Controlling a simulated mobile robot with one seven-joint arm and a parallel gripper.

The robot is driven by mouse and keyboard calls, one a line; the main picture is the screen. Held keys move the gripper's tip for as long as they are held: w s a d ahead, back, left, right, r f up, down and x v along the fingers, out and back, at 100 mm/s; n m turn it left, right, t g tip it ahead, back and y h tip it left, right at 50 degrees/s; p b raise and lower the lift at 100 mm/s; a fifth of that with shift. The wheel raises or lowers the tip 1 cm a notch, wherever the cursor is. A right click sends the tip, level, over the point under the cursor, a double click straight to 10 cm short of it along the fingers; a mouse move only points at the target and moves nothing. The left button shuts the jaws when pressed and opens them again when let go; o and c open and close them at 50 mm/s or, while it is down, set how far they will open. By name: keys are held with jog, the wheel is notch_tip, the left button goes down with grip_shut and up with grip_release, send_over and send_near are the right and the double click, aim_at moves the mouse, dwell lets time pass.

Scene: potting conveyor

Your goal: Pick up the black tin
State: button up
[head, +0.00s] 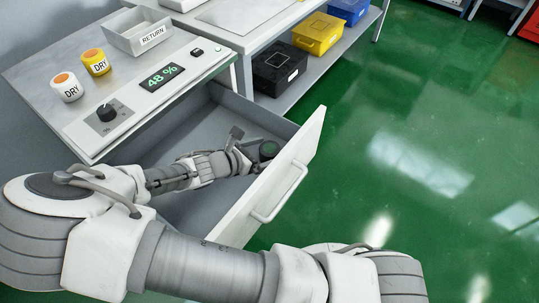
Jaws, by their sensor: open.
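A small dark round tin (268,150) with a green-rimmed top, most likely the black tin, stands in the open drawer near its front right corner. My gripper (249,148) is reaching into the drawer just left of the tin, with its jaws open. One finger shows up behind and left of the tin. The other finger is hard to make out, and I cannot tell whether the jaws are around the tin or touching it.
The grey drawer (190,215) is pulled out, and its white front (290,172) with a handle stands close to the right of the gripper. The cabinet top overhangs the drawer's back. It carries two DRY jars (96,61) (67,87) and a RETURN tray (128,42). Bins sit on a shelf beyond.

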aim_at(276, 147)
jog(key=x, duration=0.1)
jog(key=b+x, duration=0.1)
jog(key=x, duration=0.1)
jog(key=b+x, duration=0.1)
jog(key=shift+w+a+f, duration=0.15)
jog(key=shift+w+f, duration=0.05)
jog(key=shift+f, duration=0.2)
jog(key=shift+w+d+f, duration=0.2)
jog(key=shift+w+d, duration=0.1)
jog(key=shift+d, duration=0.05)
jog(key=shift+r, duration=0.1)
jog(key=c, duration=1.4)
